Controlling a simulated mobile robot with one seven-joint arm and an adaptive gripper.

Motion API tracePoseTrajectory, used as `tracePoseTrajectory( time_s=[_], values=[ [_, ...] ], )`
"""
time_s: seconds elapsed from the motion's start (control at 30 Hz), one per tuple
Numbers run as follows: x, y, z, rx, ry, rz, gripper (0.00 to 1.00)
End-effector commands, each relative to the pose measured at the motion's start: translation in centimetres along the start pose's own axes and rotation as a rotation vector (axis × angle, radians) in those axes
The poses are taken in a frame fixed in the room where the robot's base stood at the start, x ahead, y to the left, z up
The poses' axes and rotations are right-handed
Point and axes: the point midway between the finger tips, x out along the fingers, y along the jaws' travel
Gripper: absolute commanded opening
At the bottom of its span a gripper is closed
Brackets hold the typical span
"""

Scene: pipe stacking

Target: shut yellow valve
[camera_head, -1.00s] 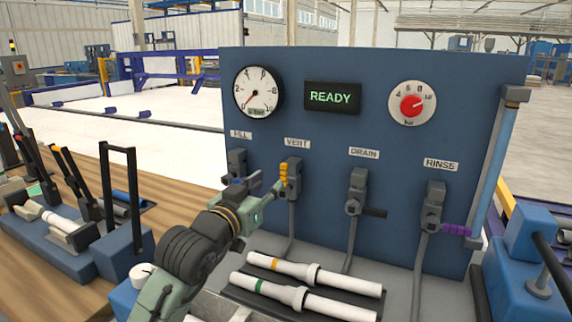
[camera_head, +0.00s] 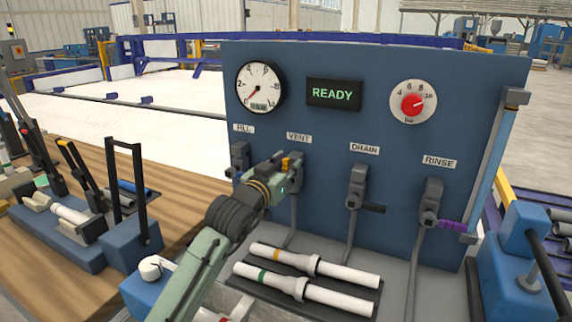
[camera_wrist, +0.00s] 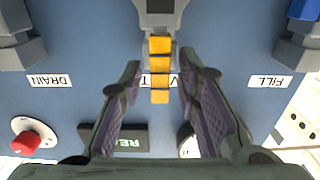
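The yellow valve handle (camera_head: 286,162) is on the VENT valve of the blue panel, second from the left. In the head view my gripper (camera_head: 284,177) is in front of it and hides much of it. In the wrist view, which is upside down, the segmented yellow handle (camera_wrist: 160,72) stands upright in the picture, below the grey valve body (camera_wrist: 159,14). My gripper's fingers (camera_wrist: 160,62) are open, one on each side of the handle, with gaps showing between them and it.
The FILL valve (camera_head: 239,158) is close on the left. The DRAIN valve (camera_head: 357,187) with a black handle and the RINSE valve (camera_head: 430,201) with a purple handle are to the right. Two white pipes (camera_head: 315,263) lie on a rack below.

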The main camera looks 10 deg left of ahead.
Motion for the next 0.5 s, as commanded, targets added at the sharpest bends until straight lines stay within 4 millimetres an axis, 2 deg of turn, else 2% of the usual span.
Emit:
tracePoseTrajectory(
  time_s=[0.07, 0.4, 0.5],
  values=[
    [-0.02, 0.00, -0.02, 0.000, 0.000, 0.000, 0.23],
    [-0.03, 0.00, -0.02, 0.000, 0.000, 0.000, 0.00],
    [-0.03, 0.00, -0.03, 0.000, 0.000, 0.000, 0.00]
  ],
)
